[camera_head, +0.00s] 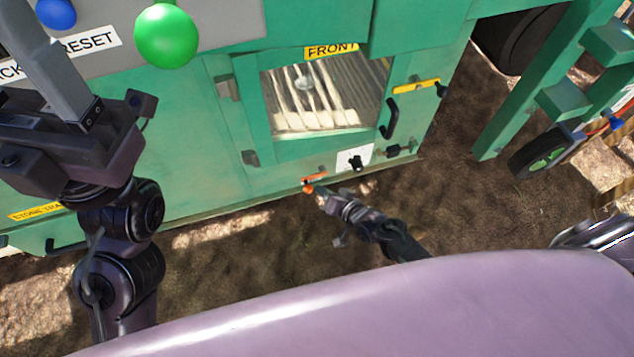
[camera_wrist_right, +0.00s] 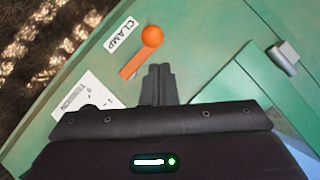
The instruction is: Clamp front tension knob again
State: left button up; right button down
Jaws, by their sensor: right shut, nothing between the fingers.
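The front clamp is an orange lever with a round ball end (camera_wrist_right: 151,37), beside a white CLAMP label (camera_wrist_right: 121,34) on the green panel. In the head view the orange clamp (camera_head: 309,187) sits low on the machine, under the FRONT window. The black tension knob (camera_head: 355,163) stands on a white plate to its right; the TENSION plate (camera_wrist_right: 85,100) is partly hidden by my gripper in the wrist view. My right gripper (camera_wrist_right: 157,72) is shut and empty, its tips just beside the lever's lower end; contact is unclear. My left gripper (camera_head: 58,70) is up at the left, its jaw state unclear.
The green machine has a window door (camera_head: 325,95) with a black handle (camera_head: 390,118) and a yellow latch (camera_head: 416,86). A green ball knob (camera_head: 166,36) sticks out at upper left. A wheel (camera_head: 543,150) stands at right. Bare soil lies below.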

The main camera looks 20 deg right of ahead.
jog(key=p+v, duration=0.1)
jog(key=v, duration=0.2)
jog(key=shift+s+d+r, duration=0.1)
jog(key=shift+s+r, duration=0.05)
jog(key=shift+s, duration=0.05)
dwell(0.4)
